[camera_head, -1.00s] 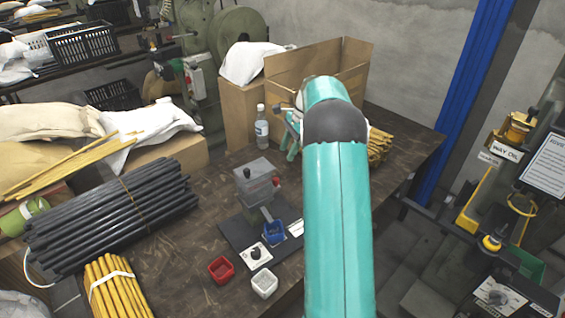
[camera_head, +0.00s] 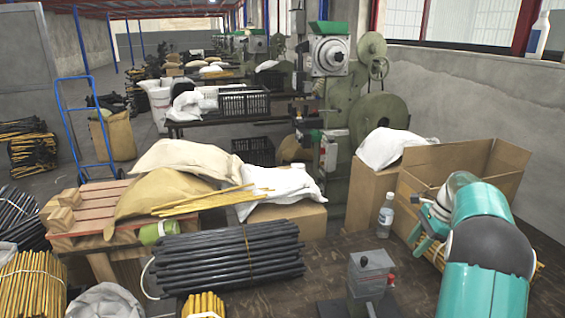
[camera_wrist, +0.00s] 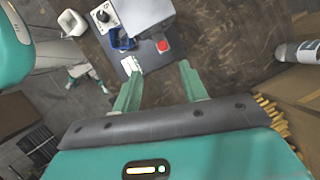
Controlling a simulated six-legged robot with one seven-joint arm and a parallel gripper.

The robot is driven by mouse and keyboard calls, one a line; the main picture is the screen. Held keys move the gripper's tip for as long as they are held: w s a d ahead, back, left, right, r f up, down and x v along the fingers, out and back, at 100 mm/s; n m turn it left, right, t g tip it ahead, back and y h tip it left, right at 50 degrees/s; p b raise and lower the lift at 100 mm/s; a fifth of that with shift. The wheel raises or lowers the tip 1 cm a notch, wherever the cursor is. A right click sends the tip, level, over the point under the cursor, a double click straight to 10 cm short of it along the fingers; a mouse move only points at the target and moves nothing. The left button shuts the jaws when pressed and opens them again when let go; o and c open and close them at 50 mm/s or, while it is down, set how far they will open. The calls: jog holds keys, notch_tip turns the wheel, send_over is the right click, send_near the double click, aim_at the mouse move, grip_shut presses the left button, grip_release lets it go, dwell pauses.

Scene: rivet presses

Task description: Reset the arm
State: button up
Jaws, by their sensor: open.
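My gripper shows in the wrist view (camera_wrist: 158,85) with its two green fingers apart and nothing between them. It hangs above the dark wooden table, a little short of the small grey press (camera_wrist: 148,22) in that view. In the head view my teal arm reaches in from the lower right, and my gripper (camera_head: 428,232) is partly hidden behind its own wrist. The grey press (camera_head: 370,280) stands left of my arm there. In the wrist view the press has a red button, with a blue bin (camera_wrist: 122,40) and a white bin (camera_wrist: 72,22) near it.
A clear bottle (camera_head: 385,215) stands left of my gripper. An open cardboard box (camera_head: 465,165) is behind my arm. Yellow rods (camera_wrist: 275,115) lie near my gripper.

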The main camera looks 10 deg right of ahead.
jog(key=s+a+r+n+h, duration=0.1)
jog(key=s+a+r+n, duration=0.2)
jog(key=a+r, duration=0.25)
jog(key=s+a+r+n+t+h, duration=0.1)
jog(key=s+a+r+n, duration=0.25)
jog(key=a, duration=0.35)
jog(key=s+a+r+n+h, duration=0.1)
jog(key=s+a+r+n, duration=0.2)
jog(key=a+r, duration=0.3)
jog(key=s+a+f+n+t, duration=0.1)
jog(key=s+a+n, duration=0.4)
jog(key=s, duration=0.5)
jog(key=s+a+f+n+t+h, duration=0.1)
jog(key=s+a+f+n+t, duration=0.1)
jog(key=s+a+n, duration=0.4)
jog(key=s+a, duration=0.2)
jog(key=s, duration=0.1)
jog(key=shift+s+a+f+t, duration=0.25)
jog(key=shift+s+f+t, duration=0.05)
jog(key=shift+s+f, duration=0.1)
